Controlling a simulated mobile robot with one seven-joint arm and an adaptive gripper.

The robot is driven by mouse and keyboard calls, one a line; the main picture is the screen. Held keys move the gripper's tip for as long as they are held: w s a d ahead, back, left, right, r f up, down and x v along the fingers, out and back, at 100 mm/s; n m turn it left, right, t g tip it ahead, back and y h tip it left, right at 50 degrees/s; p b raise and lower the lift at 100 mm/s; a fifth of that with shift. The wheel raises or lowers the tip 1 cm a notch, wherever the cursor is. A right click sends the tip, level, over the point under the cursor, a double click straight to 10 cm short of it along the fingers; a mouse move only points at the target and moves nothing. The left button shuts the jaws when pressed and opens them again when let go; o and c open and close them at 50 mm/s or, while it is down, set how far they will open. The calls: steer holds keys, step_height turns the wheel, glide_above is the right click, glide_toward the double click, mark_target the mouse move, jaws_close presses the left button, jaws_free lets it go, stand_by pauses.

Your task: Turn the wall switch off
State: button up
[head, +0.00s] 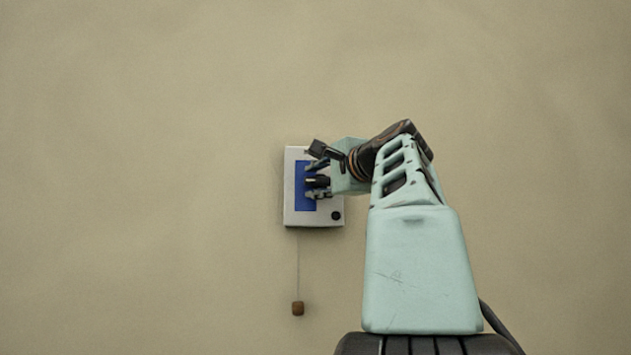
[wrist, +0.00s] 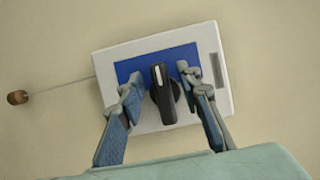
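The wall switch is a white box (head: 300,218) with a blue panel (head: 305,201) on the beige wall. It also shows in the wrist view as a white plate (wrist: 106,61) with its blue panel (wrist: 128,66). A black rotary knob (wrist: 162,95) with a white mark stands out from the panel. My gripper (wrist: 158,86) is open, with one finger on each side of the knob and a gap to each. In the head view my gripper (head: 316,181) is in front of the panel and hides most of the knob.
A brown wooden bob (head: 298,308) hangs on a thin cord below the box. It also shows at the left in the wrist view (wrist: 17,97). A small black round part (head: 336,215) is at the box's lower right corner. The wall around is bare.

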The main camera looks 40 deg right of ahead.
steer(key=s+a, duration=0.1)
steer(key=s, duration=0.6)
steer(key=shift+s, duration=0.15)
